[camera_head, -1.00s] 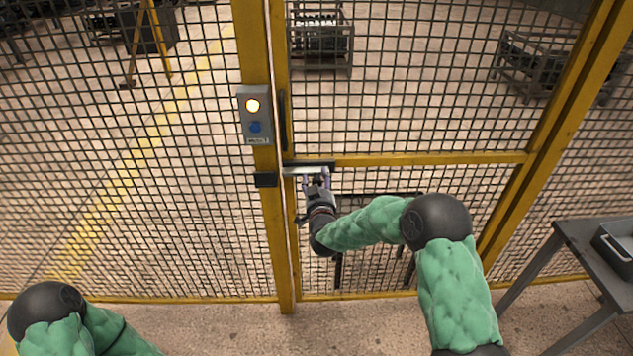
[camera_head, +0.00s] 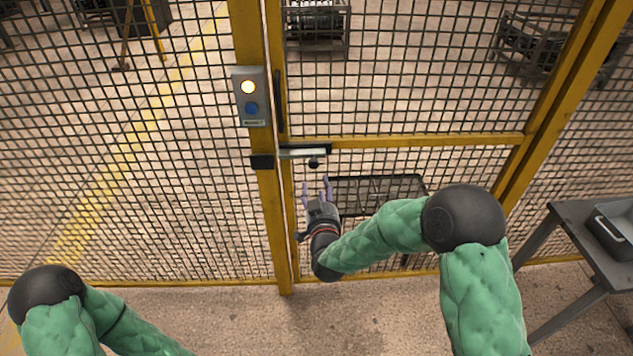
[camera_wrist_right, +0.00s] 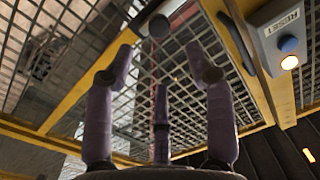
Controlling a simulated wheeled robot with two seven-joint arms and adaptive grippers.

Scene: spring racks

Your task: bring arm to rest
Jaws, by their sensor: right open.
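My right arm, in a green sleeve, reaches from the lower right toward the mesh gate in the head view. My right gripper (camera_head: 317,190) is open and empty, below and apart from the gate's latch handle (camera_head: 303,151). In the right wrist view its purple fingers (camera_wrist_right: 160,85) are spread with nothing between them. My left arm's green sleeve and dark joint show at the lower left of the head view; its gripper is out of the picture.
A yellow-framed mesh gate (camera_head: 430,141) stands close in front. A control box (camera_head: 251,96) with a lit lamp and a blue button is on the post; the wrist view shows its RESET label (camera_wrist_right: 282,22). A grey table (camera_head: 585,240) with a dark bin stands at the right.

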